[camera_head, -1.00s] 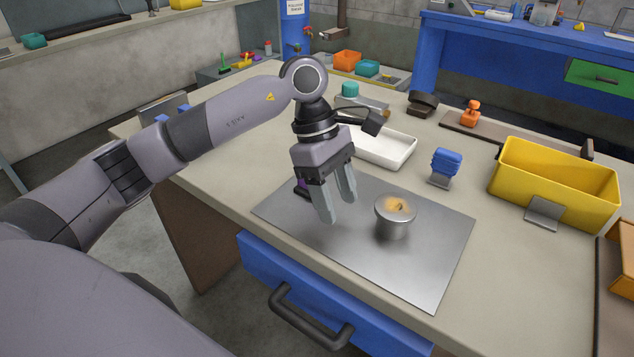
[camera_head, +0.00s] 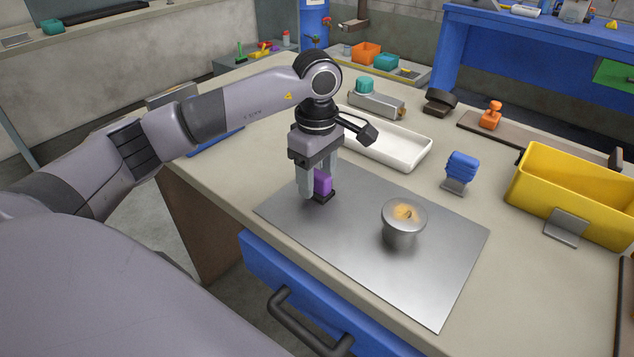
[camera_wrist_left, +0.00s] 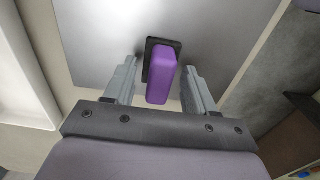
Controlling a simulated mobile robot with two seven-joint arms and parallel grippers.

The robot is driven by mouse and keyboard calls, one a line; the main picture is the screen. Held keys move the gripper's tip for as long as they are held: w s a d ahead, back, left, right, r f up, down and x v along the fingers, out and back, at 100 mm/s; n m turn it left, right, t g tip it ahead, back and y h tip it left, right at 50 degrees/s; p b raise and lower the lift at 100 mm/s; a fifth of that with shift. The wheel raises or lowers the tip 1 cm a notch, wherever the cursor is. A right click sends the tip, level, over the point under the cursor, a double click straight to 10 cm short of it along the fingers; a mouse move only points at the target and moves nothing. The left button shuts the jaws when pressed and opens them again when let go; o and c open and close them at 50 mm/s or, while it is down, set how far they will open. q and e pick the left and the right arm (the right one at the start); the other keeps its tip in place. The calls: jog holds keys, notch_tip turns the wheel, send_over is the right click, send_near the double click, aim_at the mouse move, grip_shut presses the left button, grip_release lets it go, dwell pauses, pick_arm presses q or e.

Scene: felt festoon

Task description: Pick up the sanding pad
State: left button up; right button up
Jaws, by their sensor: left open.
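The sanding pad (camera_head: 323,184) has a purple block grip on a dark base and rests on the metal sheet (camera_head: 440,285) near its back left corner. My left gripper (camera_head: 320,192) points down over it, open, with a finger on either side of the pad. In the left wrist view the purple pad (camera_wrist_left: 162,78) stands between the two open fingers (camera_wrist_left: 160,85), with a gap visible on both sides. The fingers partly hide the pad in the head view. My right gripper is not in view.
A metal cup with an orange-yellow top (camera_head: 402,225) stands on the sheet right of the pad. A white tray (camera_head: 385,143) lies behind. A blue object on a stand (camera_head: 460,172) and a yellow bin (camera_head: 575,195) are to the right. The sheet's front is clear.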

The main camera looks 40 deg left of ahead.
aim_at(317, 172)
pick_arm(q)
grip_shut()
notch_tip(317, 172, up, 20)
jog(key=p, duration=0.3)
dwell(0.4)
